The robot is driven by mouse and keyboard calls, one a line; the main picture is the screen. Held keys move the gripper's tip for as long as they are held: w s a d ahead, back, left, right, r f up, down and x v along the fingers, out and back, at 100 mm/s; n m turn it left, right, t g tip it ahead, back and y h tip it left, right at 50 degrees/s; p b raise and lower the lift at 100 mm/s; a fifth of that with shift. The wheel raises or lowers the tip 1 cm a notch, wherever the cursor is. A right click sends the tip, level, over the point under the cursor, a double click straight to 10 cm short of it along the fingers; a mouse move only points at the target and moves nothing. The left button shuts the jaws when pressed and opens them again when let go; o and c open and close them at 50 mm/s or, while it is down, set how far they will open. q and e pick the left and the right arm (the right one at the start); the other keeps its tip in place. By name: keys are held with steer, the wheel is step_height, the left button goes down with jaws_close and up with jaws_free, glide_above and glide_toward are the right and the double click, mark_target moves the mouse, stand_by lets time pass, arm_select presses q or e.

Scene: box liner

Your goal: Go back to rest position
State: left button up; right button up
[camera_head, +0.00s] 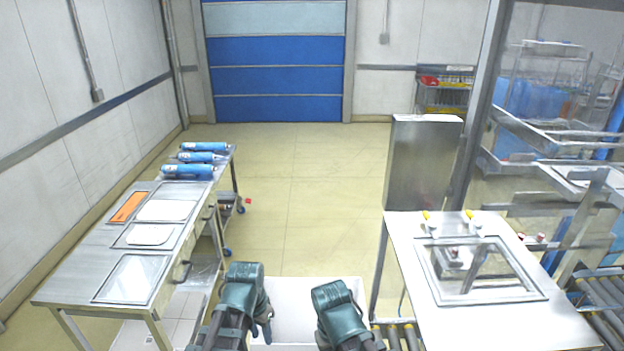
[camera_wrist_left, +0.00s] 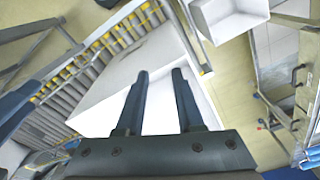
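My left arm and right arm show at the bottom middle of the head view, side by side and bent downward. My left gripper (camera_wrist_left: 160,72) is open in the left wrist view, with two dark fingers apart and nothing between them. A large white box (camera_wrist_left: 125,85) lies beyond the fingers beside a roller conveyor (camera_wrist_left: 95,65). In the head view a white box (camera_head: 290,296) shows between and behind my arms, partly hidden by them. My right gripper's fingers are not visible; only its arm shows.
A steel table (camera_head: 75,272) at left carries trays and blue cylinders (camera_head: 188,171). A white-topped table (camera_head: 470,325) at right carries a framed panel (camera_head: 478,270). A second white box (camera_wrist_left: 228,18) shows in the left wrist view. The floor (camera_head: 300,215) ahead is clear.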

arm_select(q)
steer(key=s+a+n, duration=0.2)
steer(key=a+n, duration=0.2)
steer(key=n, duration=0.1)
steer(key=s+d+f+m+b, duration=0.1)
steer(key=s+d+f+b, duration=0.1)
steer(key=d+f+b, duration=0.3)
steer(key=s+d+f+m+y+b, duration=0.1)
steer(key=d+f+b, duration=0.4)
steer(key=f+b, duration=0.6)
steer(key=shift+s+d+f+m+g+y, duration=0.15)
steer(key=shift+s+d+m+g+y, duration=0.2)
steer(key=shift+s+m, duration=0.65)
steer(key=shift+s, duration=0.15)
steer(key=shift+s, duration=0.15)
